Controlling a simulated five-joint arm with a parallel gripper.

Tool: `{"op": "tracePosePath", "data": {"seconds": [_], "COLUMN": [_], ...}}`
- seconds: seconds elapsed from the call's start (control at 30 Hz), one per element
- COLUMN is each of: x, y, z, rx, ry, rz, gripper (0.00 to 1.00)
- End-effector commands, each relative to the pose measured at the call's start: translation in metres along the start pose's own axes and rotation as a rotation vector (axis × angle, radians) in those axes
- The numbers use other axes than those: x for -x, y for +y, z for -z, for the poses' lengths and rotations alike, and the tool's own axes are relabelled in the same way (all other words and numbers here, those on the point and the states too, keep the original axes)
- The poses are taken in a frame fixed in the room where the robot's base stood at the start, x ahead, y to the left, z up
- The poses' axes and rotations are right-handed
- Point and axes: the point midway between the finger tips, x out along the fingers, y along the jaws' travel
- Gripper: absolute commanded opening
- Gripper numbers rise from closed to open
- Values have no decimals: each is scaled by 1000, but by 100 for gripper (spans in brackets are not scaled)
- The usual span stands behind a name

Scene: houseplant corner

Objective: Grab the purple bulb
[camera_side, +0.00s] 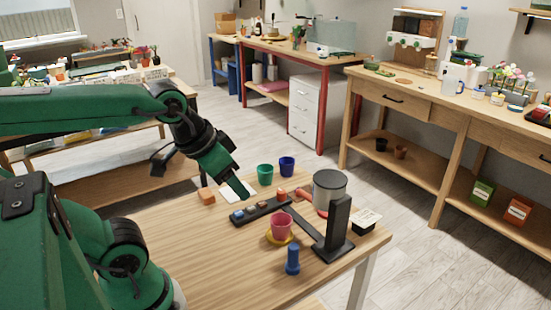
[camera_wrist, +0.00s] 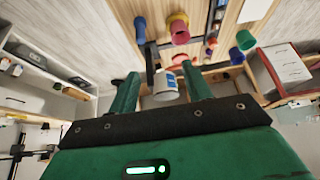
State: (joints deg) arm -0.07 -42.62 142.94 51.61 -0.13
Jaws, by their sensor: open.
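A dark narrow tray (camera_side: 272,209) lies on the wooden table and holds several small rounded pieces, among them a bluish one (camera_side: 238,215) at its left end and another bluish one (camera_side: 262,205). They are too small to tell for sure which is the purple bulb. The tray also shows at the upper right of the wrist view, with small blue and reddish pieces in it. My gripper (camera_side: 246,190) is above the tray's left part, apart from the pieces. In the wrist view my gripper (camera_wrist: 160,70) has its two fingers spread, with no piece held between them.
Behind the tray stand a green pot (camera_side: 265,174) and a blue pot (camera_side: 287,166). A grey can (camera_side: 329,188) and a black upright stand (camera_side: 337,228) are on the right. A pink pot (camera_side: 282,226) on a yellow saucer and a blue cylinder (camera_side: 292,260) are in front.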

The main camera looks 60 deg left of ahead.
Motion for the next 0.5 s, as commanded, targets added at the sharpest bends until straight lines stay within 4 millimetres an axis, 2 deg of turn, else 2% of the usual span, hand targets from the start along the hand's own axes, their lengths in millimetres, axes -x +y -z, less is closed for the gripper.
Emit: {"op": "tracePosePath", "data": {"seconds": [0.27,0.5], "x": [-2,-13], "y": [-6,-17], "z": [23,63], "rx": [50,139], "ry": [-36,-93], "rz": [11,30], "gripper": [49,49]}}
